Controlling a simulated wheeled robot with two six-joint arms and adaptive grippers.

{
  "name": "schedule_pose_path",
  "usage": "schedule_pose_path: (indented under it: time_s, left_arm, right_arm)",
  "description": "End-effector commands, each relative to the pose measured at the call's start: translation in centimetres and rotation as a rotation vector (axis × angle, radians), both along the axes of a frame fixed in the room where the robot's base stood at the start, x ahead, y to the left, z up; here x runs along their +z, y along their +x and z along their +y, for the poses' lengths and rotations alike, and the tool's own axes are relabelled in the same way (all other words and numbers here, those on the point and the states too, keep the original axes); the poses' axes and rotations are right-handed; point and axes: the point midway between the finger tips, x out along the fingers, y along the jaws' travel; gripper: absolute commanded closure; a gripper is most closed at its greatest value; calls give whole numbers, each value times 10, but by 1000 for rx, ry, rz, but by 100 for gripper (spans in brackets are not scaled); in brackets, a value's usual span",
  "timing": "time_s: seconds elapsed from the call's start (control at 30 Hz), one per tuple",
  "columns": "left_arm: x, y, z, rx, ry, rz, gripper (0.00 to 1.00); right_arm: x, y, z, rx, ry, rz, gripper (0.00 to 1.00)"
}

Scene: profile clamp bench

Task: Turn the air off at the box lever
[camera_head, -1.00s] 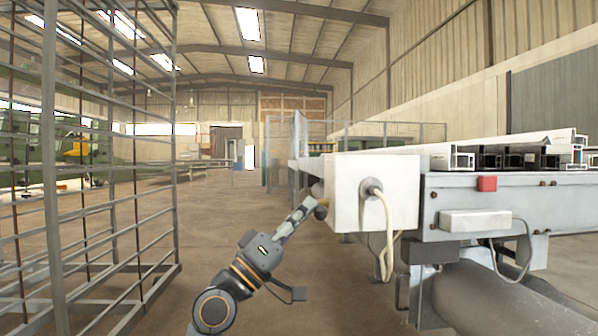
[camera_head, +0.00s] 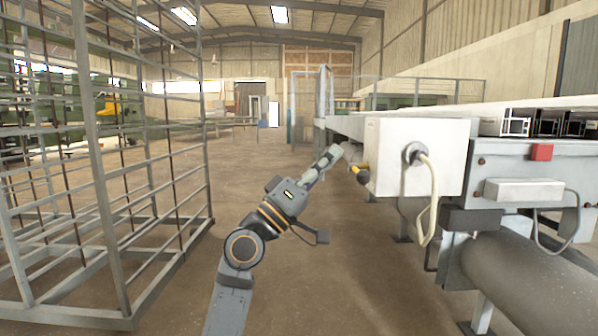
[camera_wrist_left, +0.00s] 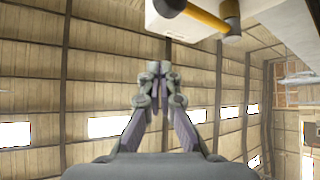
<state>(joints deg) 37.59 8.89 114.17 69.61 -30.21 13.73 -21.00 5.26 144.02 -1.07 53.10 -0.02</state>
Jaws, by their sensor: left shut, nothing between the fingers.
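The white box (camera_head: 430,135) is fixed at the near end of the bench; a grey fitting with a pale hose is on its near face. Its lever (camera_head: 358,170), with a yellow part and a dark end, sticks out from the box's left side. In the left wrist view the lever (camera_wrist_left: 205,14) is a yellow bar with a grey end, beside the white box (camera_wrist_left: 165,20). My left gripper (camera_head: 334,153) is shut and empty, just left of the lever with a small gap. Its closed fingertips (camera_wrist_left: 159,70) point up below the lever in the wrist view. My right gripper is not in view.
A tall metal rack (camera_head: 97,160) stands on the left. Open floor (camera_head: 255,155) lies between rack and bench.

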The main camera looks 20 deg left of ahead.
Motion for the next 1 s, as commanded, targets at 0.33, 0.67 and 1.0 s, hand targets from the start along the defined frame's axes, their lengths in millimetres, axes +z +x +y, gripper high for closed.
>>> schedule_pose_path:
  time_s: [0.33,0.67,1.0]
  left_arm:
    - [-63,-33,40,3,8,9,100]
    - [-68,-41,48,-1,1,9,100]
    - [-68,-40,47,0,2,8,100]
  right_arm:
    - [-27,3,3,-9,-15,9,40]
    - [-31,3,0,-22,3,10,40]
    - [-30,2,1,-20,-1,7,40]
